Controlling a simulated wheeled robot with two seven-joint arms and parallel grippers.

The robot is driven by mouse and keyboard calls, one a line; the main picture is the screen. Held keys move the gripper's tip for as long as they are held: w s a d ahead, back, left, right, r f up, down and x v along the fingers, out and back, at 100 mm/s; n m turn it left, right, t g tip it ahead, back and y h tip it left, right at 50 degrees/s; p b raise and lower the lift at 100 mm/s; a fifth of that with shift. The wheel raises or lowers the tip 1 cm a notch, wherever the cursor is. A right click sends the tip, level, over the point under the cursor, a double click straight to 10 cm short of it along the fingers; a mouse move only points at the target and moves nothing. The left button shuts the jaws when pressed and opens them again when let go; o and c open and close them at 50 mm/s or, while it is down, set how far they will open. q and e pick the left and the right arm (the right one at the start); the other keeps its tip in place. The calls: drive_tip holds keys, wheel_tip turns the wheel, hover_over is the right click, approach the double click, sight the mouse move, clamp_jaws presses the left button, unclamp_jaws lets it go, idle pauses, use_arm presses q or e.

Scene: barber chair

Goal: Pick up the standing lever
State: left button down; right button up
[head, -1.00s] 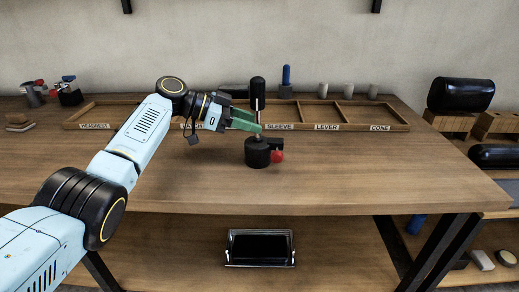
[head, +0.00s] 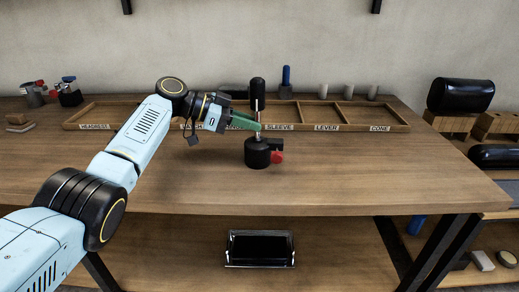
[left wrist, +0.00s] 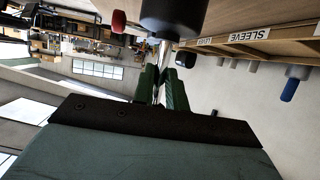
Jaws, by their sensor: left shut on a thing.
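The standing lever is upright on the table, with a black grip (head: 258,90) on top and a thin metal rod (head: 257,112) below it. The rod rises from a round black base (head: 257,154) with a red knob (head: 277,157) at its right. My left gripper (head: 256,126) has come in from the left with green fingers shut on the rod, between grip and base. In the left wrist view the rod (left wrist: 166,48) runs to the fingers (left wrist: 161,82), and the base (left wrist: 170,15) shows at the top. My right gripper is out of view.
A shallow wooden tray (head: 406,127) with labelled compartments, including SLEEVE, LEVER and CONE, lies behind the lever. A blue-topped part (head: 286,77) and several grey parts stand behind it. The table's front right (head: 390,180) is clear.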

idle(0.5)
